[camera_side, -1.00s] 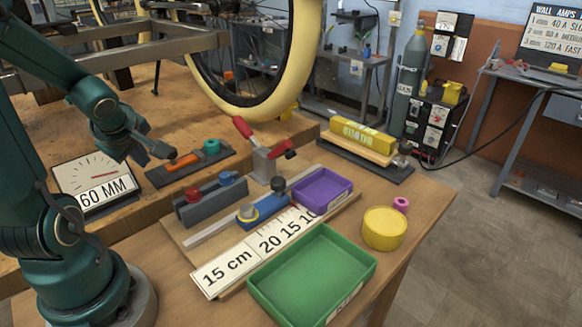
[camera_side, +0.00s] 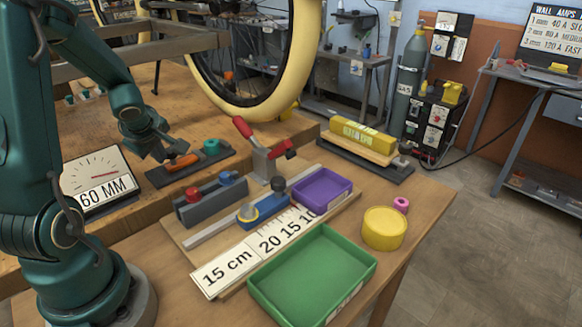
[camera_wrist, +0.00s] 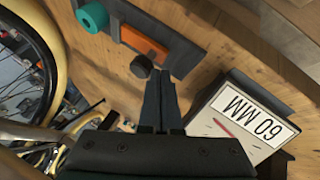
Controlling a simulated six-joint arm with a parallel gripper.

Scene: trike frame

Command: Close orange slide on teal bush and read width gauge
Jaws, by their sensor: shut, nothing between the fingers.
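The orange slide (camera_side: 182,163) lies on a dark base plate at the left of the bench; it also shows in the wrist view (camera_wrist: 143,42). The teal bush (camera_side: 211,146) stands on the same plate; in the wrist view (camera_wrist: 92,17) a short dark gap separates it from the slide's end. A dark round knob (camera_wrist: 140,66) is beside the slide. The width gauge (camera_side: 98,182) shows 60 MM and a red needle; it is upside down in the wrist view (camera_wrist: 245,115). My gripper (camera_wrist: 159,76) is shut and empty, its tips next to the knob; contact is unclear.
A grey block with red and blue knobs (camera_side: 210,202) stands in front of the base plate. A toggle clamp (camera_side: 262,160), purple tray (camera_side: 322,188), green tray (camera_side: 312,275) and yellow round container (camera_side: 384,228) are to the right. A wheel (camera_side: 245,110) is behind.

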